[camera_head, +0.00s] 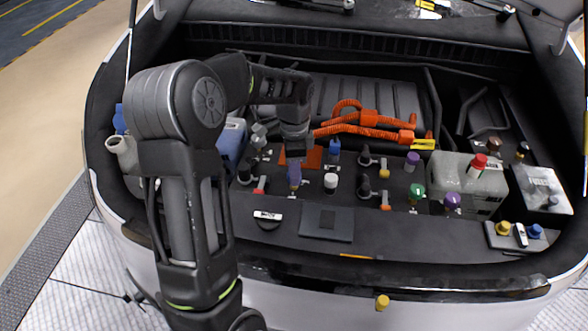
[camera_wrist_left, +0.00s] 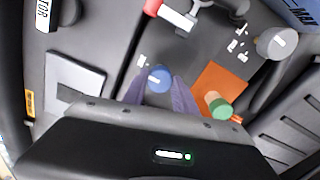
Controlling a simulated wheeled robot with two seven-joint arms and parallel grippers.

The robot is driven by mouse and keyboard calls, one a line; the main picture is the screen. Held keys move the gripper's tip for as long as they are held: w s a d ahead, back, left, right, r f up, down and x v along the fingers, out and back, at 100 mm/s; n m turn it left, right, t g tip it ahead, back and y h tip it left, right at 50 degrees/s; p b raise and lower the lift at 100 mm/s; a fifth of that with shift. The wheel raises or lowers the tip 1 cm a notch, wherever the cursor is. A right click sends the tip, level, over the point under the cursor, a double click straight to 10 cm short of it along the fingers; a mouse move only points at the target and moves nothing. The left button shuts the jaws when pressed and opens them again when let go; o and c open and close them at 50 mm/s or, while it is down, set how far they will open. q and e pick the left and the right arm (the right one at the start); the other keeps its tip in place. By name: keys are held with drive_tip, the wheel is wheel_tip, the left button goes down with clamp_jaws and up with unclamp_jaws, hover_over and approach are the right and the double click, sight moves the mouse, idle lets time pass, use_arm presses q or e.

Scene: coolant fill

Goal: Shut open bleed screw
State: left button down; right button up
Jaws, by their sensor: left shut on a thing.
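My left gripper (camera_head: 294,183) reaches down into the engine bay at its left middle. In the left wrist view its two purplish fingers (camera_wrist_left: 160,90) are closed around a blue round knob (camera_wrist_left: 158,78) with a small white mark. The knob's top shows between the fingertips; its lower part is hidden. In the head view the fingers and wrist hide most of this knob. Several similar knobs stand on the dark panel: a white one (camera_head: 331,181), a blue one (camera_head: 334,148), a green one (camera_head: 417,190) and a purple one (camera_head: 452,201). I cannot tell which one is labelled a bleed screw.
An orange pad (camera_wrist_left: 217,85) and a green-topped knob (camera_wrist_left: 220,107) lie close beside the gripper. A red-handled valve (camera_head: 260,185) stands at its left. Orange hoses (camera_head: 370,125) run behind. A grey tank (camera_head: 465,178) with a red cap stands at the right. My left arm covers the bay's left side.

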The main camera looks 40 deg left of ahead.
idle(0.3)
use_arm(q)
drive_tip(key=c, duration=1)
unclamp_jaws()
drive_tip(key=shift+r, duration=0.15)
drive_tip(key=shift+r+b, duration=0.35)
drive_tip(key=shift+r, duration=3.45)
